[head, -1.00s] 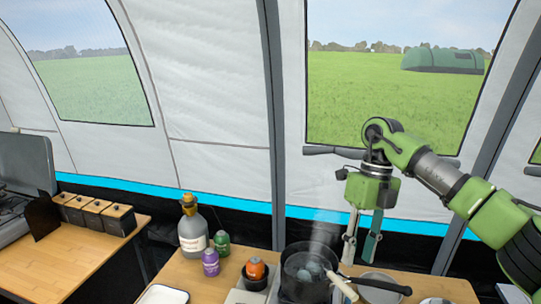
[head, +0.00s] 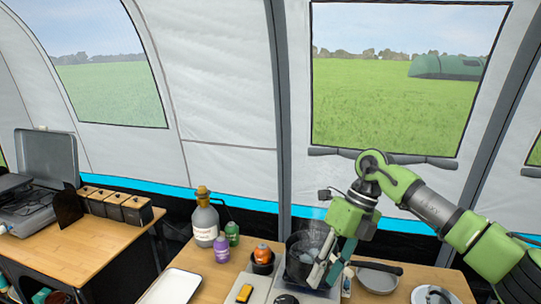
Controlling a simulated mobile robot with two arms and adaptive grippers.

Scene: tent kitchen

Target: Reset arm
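My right gripper (head: 329,273) comes in from the right on a green arm and points down over the right side of the cooking area. Its two fingers are apart with nothing visible between them. In the picture it overlaps the right side of a dark pot (head: 293,244) that has steam above it; whether it touches the pot I cannot tell. My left gripper is not in view.
A frying pan (head: 376,281) lies right of the gripper. A grey bottle (head: 205,221), a purple bottle (head: 222,250), a green bottle (head: 232,233) and a white tray (head: 171,287) stand to the left. A yellow object (head: 244,293) lies in front. Another table (head: 85,250) is further left.

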